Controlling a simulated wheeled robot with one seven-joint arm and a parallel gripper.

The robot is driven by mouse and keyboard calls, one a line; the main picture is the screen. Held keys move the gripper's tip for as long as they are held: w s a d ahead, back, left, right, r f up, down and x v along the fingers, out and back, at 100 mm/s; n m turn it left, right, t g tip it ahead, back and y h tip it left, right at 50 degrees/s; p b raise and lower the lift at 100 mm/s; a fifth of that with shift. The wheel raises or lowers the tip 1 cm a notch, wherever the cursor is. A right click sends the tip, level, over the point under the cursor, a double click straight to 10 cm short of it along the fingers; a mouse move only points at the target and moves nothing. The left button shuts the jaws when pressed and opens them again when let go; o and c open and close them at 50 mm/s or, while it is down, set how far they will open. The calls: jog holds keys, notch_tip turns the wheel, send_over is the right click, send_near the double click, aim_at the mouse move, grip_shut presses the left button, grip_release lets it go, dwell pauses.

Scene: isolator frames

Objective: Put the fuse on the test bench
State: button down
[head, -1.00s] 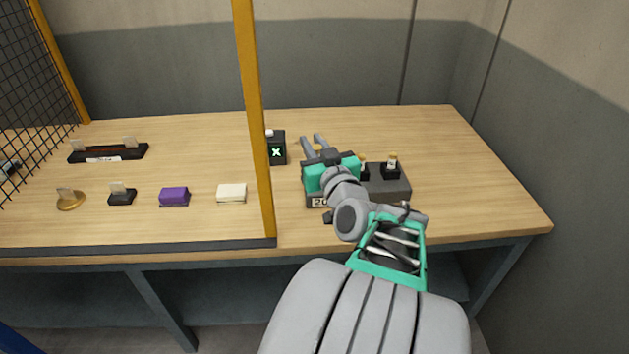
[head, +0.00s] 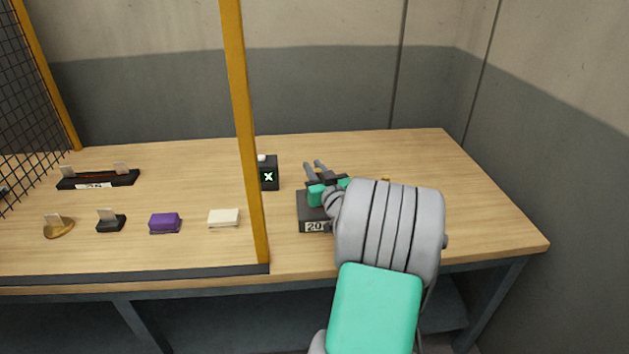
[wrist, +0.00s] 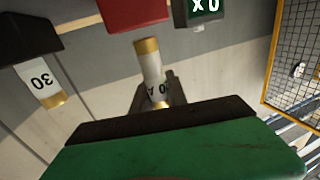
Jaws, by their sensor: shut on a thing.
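In the wrist view, my gripper (wrist: 160,95) is shut on a pale fuse (wrist: 152,68) with gold end caps; its label is only partly readable. In the head view, my gripper (head: 316,170) is above and behind a dark block marked 20 (head: 312,212), and the held fuse cannot be made out there. Another fuse marked 30 (wrist: 40,82) shows at the left of the wrist view in a dark holder (wrist: 22,38). A small dark box with a green X display (head: 268,175) stands left of my gripper. I cannot tell which thing is the test bench.
A yellow post (head: 240,130) stands close to the left of the dark box. Beyond it are a purple block (head: 164,222), a cream block (head: 224,217), small holders and a long dark rack (head: 98,178). The right part of the wooden table (head: 470,215) is clear.

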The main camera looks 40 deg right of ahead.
jog(key=f, duration=0.3)
jog(key=shift+w+d+f+b, duration=0.15)
jog(key=shift+w+d+b, duration=0.1)
jog(key=shift+d+b, duration=0.1)
jog(key=shift+f, duration=0.25)
jog(key=shift+f+b, duration=0.1)
jog(key=shift+b, duration=0.35)
jog(key=c, duration=1.3)
grip_release()
jog(key=shift+p, duration=0.55)
